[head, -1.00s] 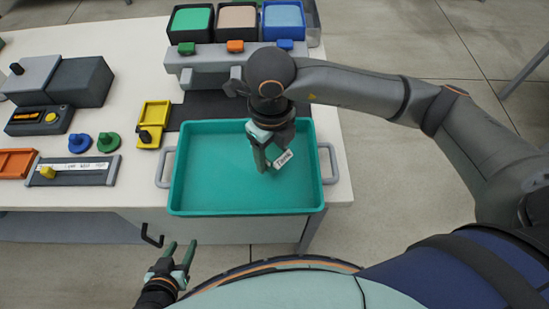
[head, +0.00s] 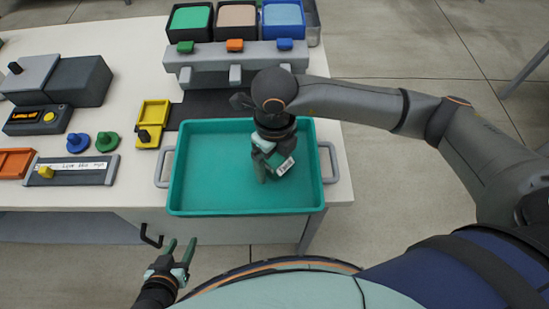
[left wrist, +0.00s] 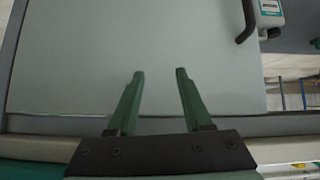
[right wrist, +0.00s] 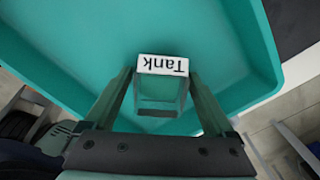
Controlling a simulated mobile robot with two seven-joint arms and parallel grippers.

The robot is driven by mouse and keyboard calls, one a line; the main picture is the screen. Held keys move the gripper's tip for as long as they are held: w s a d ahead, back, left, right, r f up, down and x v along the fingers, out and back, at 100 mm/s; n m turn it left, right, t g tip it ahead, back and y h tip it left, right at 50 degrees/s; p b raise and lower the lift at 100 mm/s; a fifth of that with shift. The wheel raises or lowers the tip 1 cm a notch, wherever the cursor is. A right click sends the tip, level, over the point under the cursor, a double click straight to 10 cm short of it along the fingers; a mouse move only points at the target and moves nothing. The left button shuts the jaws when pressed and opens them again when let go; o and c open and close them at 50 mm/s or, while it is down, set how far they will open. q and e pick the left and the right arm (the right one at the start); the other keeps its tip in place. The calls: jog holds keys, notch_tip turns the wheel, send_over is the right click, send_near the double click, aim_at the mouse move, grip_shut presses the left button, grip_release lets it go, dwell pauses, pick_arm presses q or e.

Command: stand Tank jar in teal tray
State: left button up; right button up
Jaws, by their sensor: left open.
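The Tank jar (head: 284,168) is a small, clear-looking container with a white label reading "Tank". It is at my right gripper (head: 268,166), over the right half of the teal tray (head: 195,207). In the right wrist view the jar (right wrist: 162,88) sits between the two fingers of my right gripper (right wrist: 162,76), which are shut on it. The tray wall and floor lie behind it. I cannot tell whether the jar's base touches the tray floor. My left gripper (head: 181,252) is open and empty, in front of the bench; its fingers also show in the left wrist view (left wrist: 160,74).
A grey rack (head: 215,58) with green, beige and blue bins stands behind the tray. A yellow holder (head: 153,115), blue knob (head: 78,143), green knob (head: 107,141) and grey slider panel (head: 75,172) lie to the left. The tray's left half is clear.

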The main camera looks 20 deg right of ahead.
notch_tip(320, 180, up, 12)
jog(key=p, duration=0.1)
jog(key=shift+r, duration=0.15)
dwell(0.5)
